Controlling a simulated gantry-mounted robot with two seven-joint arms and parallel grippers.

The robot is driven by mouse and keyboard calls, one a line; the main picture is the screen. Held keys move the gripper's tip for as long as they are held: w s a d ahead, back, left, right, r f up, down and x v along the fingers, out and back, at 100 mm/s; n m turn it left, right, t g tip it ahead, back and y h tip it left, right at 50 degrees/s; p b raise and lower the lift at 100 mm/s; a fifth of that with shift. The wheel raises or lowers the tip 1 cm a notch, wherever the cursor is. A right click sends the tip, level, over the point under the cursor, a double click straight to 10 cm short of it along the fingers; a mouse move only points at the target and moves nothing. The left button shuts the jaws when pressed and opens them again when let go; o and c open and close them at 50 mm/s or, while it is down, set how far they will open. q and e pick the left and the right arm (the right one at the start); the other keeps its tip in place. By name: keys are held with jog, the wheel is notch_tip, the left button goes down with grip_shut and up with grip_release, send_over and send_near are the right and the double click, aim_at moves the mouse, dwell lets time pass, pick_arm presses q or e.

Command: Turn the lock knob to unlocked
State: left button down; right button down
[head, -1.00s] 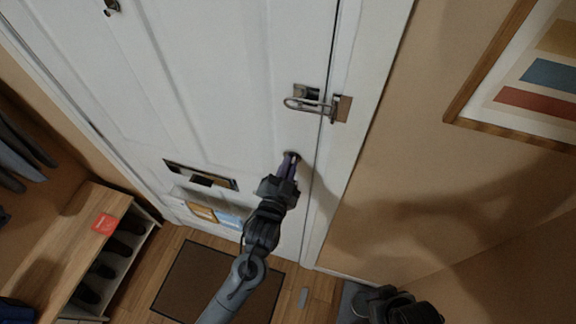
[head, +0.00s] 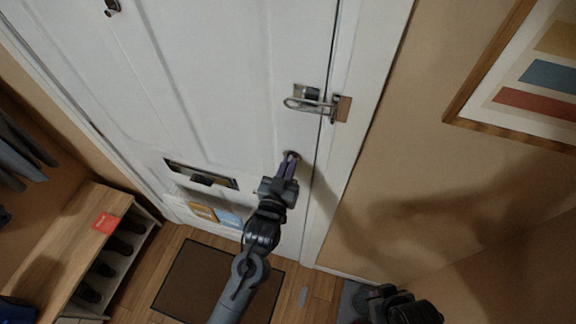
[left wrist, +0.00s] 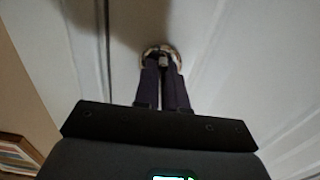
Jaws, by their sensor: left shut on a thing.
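The lock knob (head: 291,154) is a small round metal fitting on the white door (head: 230,85), below the swing-bar latch near the door's right edge. My left gripper (head: 290,160) reaches up to it, with its fingertips at the knob. In the left wrist view the two dark fingers (left wrist: 163,68) are shut on the small knob piece (left wrist: 163,60), inside a round metal ring. The fingers hide part of the knob, so I cannot read its lock position. My right gripper (head: 400,300) is a dark shape at the bottom right; its jaws are not clear.
A swing-bar latch (head: 310,103) juts out above the knob. A mail slot (head: 201,175) is lower left on the door. A shoe bench (head: 65,245) stands at the left, a doormat (head: 190,285) lies below, and a framed picture (head: 535,85) hangs on the right wall.

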dwell(0.3)
pick_arm(q)
jog(key=c, duration=1.2)
grip_release()
jog(key=shift+s, duration=0.15)
jog(key=b+v, duration=0.2)
jog(key=v, duration=0.8)
jog(key=shift+s+b, duration=0.3)
jog(key=shift+b, duration=0.05)
jog(key=shift+a, duration=0.1)
